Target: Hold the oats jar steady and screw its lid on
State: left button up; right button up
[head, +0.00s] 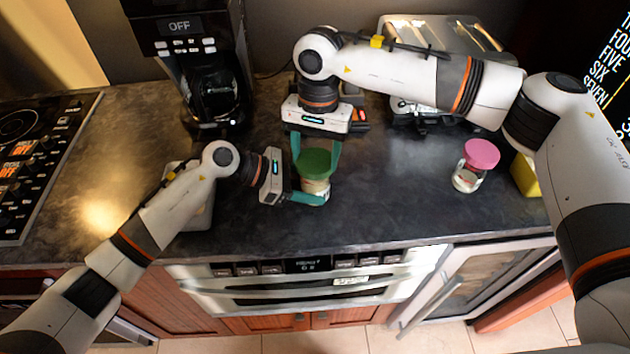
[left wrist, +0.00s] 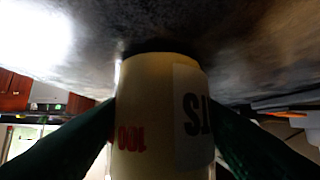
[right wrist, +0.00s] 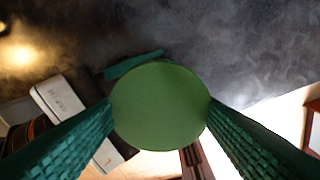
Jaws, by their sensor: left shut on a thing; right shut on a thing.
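The oats jar (head: 316,187) stands on the dark counter, cream-coloured, with part of its lettering showing in the left wrist view (left wrist: 160,120). Its green lid (head: 315,163) sits at the jar's top; I cannot tell whether it is threaded on. My left gripper (head: 308,196) is shut on the jar's body from the left, low down. My right gripper (head: 316,155) comes from above and behind and is shut on the lid's sides. In the right wrist view the round lid (right wrist: 160,106) lies between both fingers and hides the jar beneath.
A jar with a pink lid (head: 481,154) stands to the right, near a yellow object (head: 525,175). A coffee maker (head: 208,85) stands at the back left and a metal toaster (head: 440,40) at the back right. The stovetop (head: 40,150) is far left. Counter between the jars is clear.

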pick_arm(q)
jog(key=shift+o, duration=0.6)
pick_arm(e)
jog(key=shift+f, duration=0.1)
pick_arm(q)
jog(key=c, duration=0.6)
jog(key=shift+c, duration=0.8)
pick_arm(e)
jog(key=o, duration=1.1)
jog(key=c, duration=1.2)
jog(key=m, duration=0.7)
jog(key=shift+m+t+y, duration=0.3)
jog(key=shift+m, duration=0.1)
pick_arm(q)
jog(key=shift+s+d, duration=0.1)
pick_arm(e)
jog(key=m, duration=0.5)
jog(key=shift+t, duration=0.3)
pick_arm(q)
jog(key=shift+s+d, duration=0.1)
pick_arm(e)
jog(key=m, duration=0.5)
jog(key=shift+w+m+t, duration=0.15)
jog(key=shift+m+t, duration=0.15)
jog(key=shift+t, duration=0.1)
